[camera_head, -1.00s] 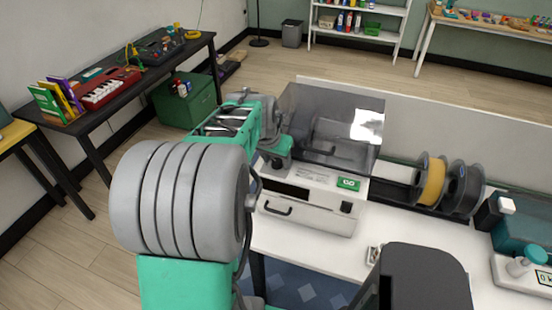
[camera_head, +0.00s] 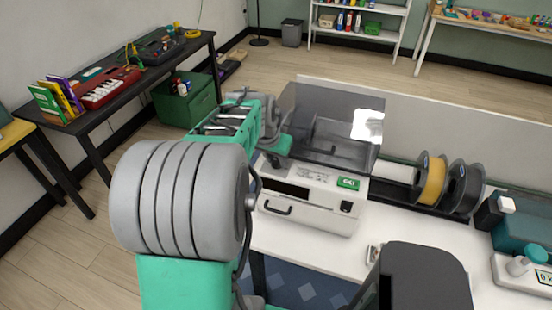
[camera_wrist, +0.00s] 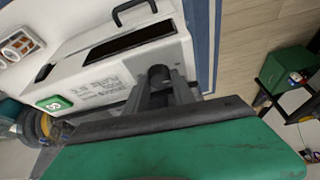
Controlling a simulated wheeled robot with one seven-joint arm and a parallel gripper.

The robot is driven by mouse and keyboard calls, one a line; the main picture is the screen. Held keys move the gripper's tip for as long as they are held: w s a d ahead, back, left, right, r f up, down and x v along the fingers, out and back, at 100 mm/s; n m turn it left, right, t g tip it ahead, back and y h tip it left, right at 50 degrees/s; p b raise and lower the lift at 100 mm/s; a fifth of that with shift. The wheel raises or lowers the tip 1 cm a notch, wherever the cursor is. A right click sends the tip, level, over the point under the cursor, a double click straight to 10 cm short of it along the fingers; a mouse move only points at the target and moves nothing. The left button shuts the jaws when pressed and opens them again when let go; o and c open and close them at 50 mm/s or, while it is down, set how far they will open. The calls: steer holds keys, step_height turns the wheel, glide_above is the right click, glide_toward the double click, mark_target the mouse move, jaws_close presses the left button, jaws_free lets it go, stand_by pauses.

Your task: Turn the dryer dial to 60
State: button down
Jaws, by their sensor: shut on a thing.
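The dryer (camera_head: 315,205) is a white box with a clear smoky lid (camera_head: 330,125) on the white table. Its front bears a green display (camera_head: 348,183), also seen at the left of the wrist view (camera_wrist: 55,104); I cannot read its number surely. The dial (camera_wrist: 160,74) is a small dark round knob on the panel in the wrist view. My gripper (camera_wrist: 160,86) is shut on the dial, a finger on either side. In the head view my gripper (camera_head: 272,163) is at the dryer's left end and the dial is hidden.
Filament spools (camera_head: 432,180) stand right of the dryer. The dryer has a handle (camera_head: 276,208) and a black switch (camera_head: 346,206) on its front. A green bin (camera_head: 185,103) stands under the dark side table at the left. The white tabletop before the dryer is mostly clear.

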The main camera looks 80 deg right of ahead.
mark_target(265, 168)
steer(key=m+b, duration=0.1)
steer(key=m, duration=0.1)
steer(key=m+g, duration=0.1)
steer(key=shift+w+m+g+b, duration=0.2)
steer(key=shift+m+g+b, duration=0.1)
steer(key=shift+m+b, duration=0.1)
steer(key=m+y, duration=0.1)
steer(key=m, duration=0.2)
steer(key=m+g+y, duration=0.1)
steer(key=m, duration=0.1)
steer(key=shift+d+m+g, duration=0.15)
steer(key=shift+m+g, duration=0.15)
steer(key=shift+m, duration=0.1)
steer(key=shift+r, duration=0.1)
steer(key=c, duration=1.1)
jaws_free()
steer(key=v, duration=0.7)
steer(key=shift+w+r, duration=0.15)
steer(key=shift+r, duration=0.2)
